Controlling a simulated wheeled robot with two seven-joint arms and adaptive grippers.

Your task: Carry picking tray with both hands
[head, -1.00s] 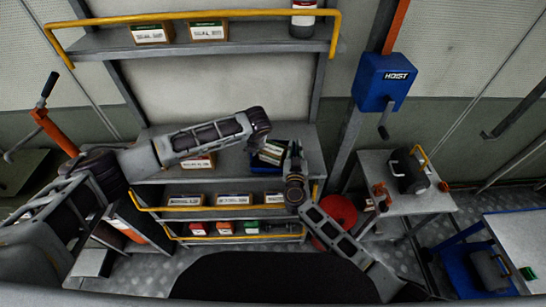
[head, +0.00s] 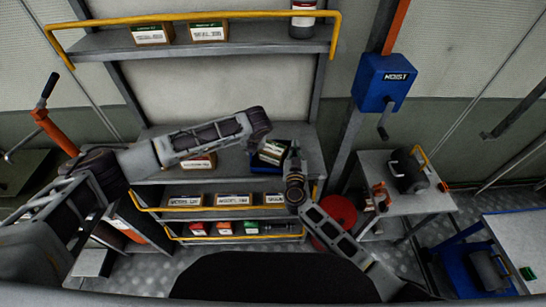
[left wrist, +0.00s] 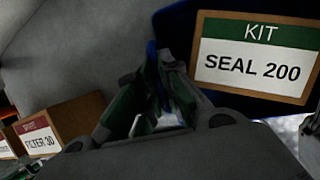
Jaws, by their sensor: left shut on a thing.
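The picking tray (left wrist: 178,27) shows as a dark blue body in the left wrist view. A kit box labelled SEAL 200 (left wrist: 256,60) is in or against it. In the head view the tray (head: 258,163) is on the middle shelf, partly covered by my arms, with boxes in it. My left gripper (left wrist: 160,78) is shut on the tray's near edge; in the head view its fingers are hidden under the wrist. My right gripper (head: 294,160) points at the tray's right end; its fingers are too small to tell open from shut, or whether they touch.
A FILTER 30 box (left wrist: 62,128) stands beside the tray on the shelf (head: 310,150). Lower shelves with yellow rails (head: 172,208) hold several small boxes. A blue hoist box (head: 383,82) hangs at right, above a side bench (head: 425,200) with a dark cylindrical part.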

